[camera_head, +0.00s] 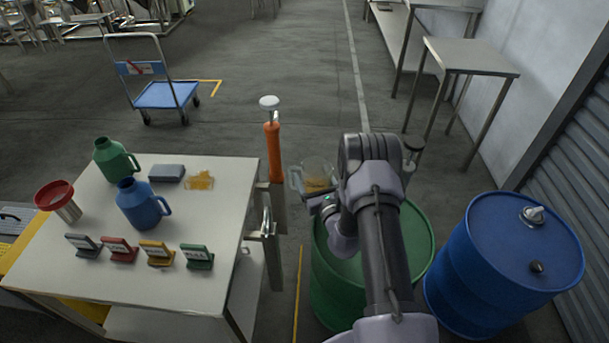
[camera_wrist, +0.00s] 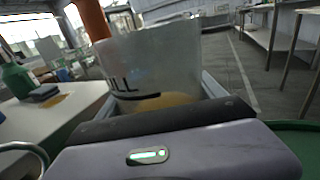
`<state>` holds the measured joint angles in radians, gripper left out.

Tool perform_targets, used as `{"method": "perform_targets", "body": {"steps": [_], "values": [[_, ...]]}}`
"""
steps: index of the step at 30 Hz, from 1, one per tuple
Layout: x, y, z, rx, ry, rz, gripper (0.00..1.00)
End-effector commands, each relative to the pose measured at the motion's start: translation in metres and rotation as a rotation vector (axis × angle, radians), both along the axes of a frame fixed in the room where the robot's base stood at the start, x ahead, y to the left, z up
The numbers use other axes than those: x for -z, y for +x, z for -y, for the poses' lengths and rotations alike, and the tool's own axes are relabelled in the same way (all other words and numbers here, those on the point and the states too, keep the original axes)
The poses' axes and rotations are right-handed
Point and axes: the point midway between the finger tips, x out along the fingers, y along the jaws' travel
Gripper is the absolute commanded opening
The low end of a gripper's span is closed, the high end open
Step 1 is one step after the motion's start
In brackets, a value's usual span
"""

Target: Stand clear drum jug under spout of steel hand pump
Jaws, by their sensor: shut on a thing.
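My gripper (camera_head: 326,200) is shut on a clear jug (camera_head: 318,170) and holds it upright above the far left part of the green drum (camera_head: 330,268). In the wrist view the jug (camera_wrist: 155,60) fills the middle, with black lettering and yellowish material showing low in it or through it. A steel-coloured upright with a dark top (camera_head: 412,152), perhaps the steel hand pump, stands at the green drum's far right, partly hidden behind my arm. Its spout cannot be made out. An orange upright with a pale knob (camera_head: 273,150) stands left of the jug; it also shows in the wrist view (camera_wrist: 94,20).
A white table (camera_head: 225,215) at left bears a green jug (camera_head: 112,160), a blue jug (camera_head: 142,205), a red funnel (camera_head: 62,200) and several labelled stands. A blue drum (camera_head: 500,265) stands at right. The floor beyond is open, with a blue trolley (camera_head: 165,95).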

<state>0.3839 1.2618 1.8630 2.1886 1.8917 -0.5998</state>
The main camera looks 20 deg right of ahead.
Motion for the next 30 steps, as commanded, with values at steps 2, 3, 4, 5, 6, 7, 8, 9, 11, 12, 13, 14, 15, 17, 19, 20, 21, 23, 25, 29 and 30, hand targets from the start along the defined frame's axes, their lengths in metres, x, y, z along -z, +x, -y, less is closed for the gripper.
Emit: {"method": "perform_targets", "body": {"steps": [2, 3, 4, 5, 6, 7, 8, 9, 11, 12, 13, 14, 15, 17, 19, 20, 21, 23, 25, 29, 30], "values": [[0.007, -0.004, 0.006, 0.002, 0.0, 0.0, 0.19], [0.01, -0.007, 0.01, 0.002, 0.0, 0.0, 0.19], [0.011, -0.008, 0.012, 0.003, 0.0, 0.0, 0.19], [0.013, -0.01, 0.014, 0.002, 0.0, 0.0, 0.19], [0.016, -0.012, 0.017, 0.001, 0.0, 0.0, 0.19], [0.017, -0.014, 0.02, 0.002, 0.0, 0.0, 0.19], [0.019, -0.016, 0.022, 0.002, 0.0, 0.0, 0.19], [0.017, -0.018, 0.026, 0.002, 0.0, 0.0, 0.19], [0.017, -0.022, 0.032, 0.003, 0.0, 0.001, 0.19], [0.017, -0.025, 0.035, 0.002, 0.001, 0.001, 0.19], [0.017, -0.027, 0.038, 0.003, 0.001, 0.001, 0.19], [0.017, -0.029, 0.041, 0.003, 0.001, 0.001, 0.19], [0.017, -0.031, 0.044, 0.002, 0.0, 0.001, 0.19], [0.017, -0.035, 0.05, 0.003, 0.0, 0.001, 0.19], [0.017, -0.04, 0.056, 0.003, 0.0, 0.001, 0.19], [0.018, -0.042, 0.058, 0.003, 0.0, 0.001, 0.19], [0.018, -0.044, 0.062, 0.002, 0.0, 0.001, 0.19], [0.018, -0.048, 0.068, 0.003, -0.001, 0.001, 0.19], [0.019, -0.053, 0.074, 0.002, -0.001, 0.001, 0.19], [0.021, -0.061, 0.085, 0.003, 0.0, 0.001, 0.19], [0.022, -0.064, 0.089, 0.002, 0.0, 0.001, 0.19]]}}
